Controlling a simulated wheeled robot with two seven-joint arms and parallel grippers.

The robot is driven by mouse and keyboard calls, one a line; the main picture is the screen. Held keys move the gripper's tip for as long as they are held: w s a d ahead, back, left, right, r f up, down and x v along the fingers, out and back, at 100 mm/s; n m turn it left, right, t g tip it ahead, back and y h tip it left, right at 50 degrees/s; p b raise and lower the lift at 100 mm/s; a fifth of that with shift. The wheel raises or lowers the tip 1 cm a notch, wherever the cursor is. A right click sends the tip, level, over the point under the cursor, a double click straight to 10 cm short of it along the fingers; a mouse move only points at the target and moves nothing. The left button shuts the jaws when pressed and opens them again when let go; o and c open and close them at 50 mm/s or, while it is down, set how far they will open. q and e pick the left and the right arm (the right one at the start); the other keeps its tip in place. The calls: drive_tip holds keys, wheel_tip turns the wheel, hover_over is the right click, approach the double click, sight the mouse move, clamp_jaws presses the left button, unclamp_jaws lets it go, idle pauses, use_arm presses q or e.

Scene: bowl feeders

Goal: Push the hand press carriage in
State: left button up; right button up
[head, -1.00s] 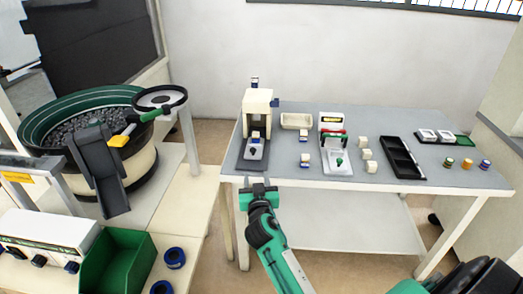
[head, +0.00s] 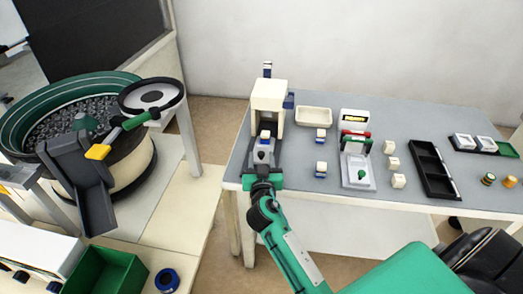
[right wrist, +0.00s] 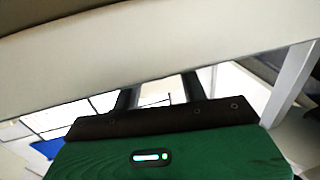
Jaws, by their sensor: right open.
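The hand press (head: 268,96) is a cream block frame with a blue side piece, at the left end of the grey table. Its grey carriage (head: 262,156) sticks out in front of the frame, with a cream and blue cube (head: 265,137) on it. My right gripper (head: 262,178) is at the carriage's near end by the table's front edge; I cannot tell whether it touches. In the right wrist view its two dark fingers (right wrist: 158,92) are apart with nothing seen between them. My left gripper is not in view.
The pale table edge (right wrist: 150,65) crosses the right wrist view close to the gripper. Right of the press stand a cream tray (head: 314,115), small blocks (head: 320,168), a white fixture (head: 357,170) and a black tray (head: 432,170). A bowl feeder (head: 70,110) stands left.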

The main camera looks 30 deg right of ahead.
drive_tip(key=shift+w, duration=0.1)
clamp_jaws()
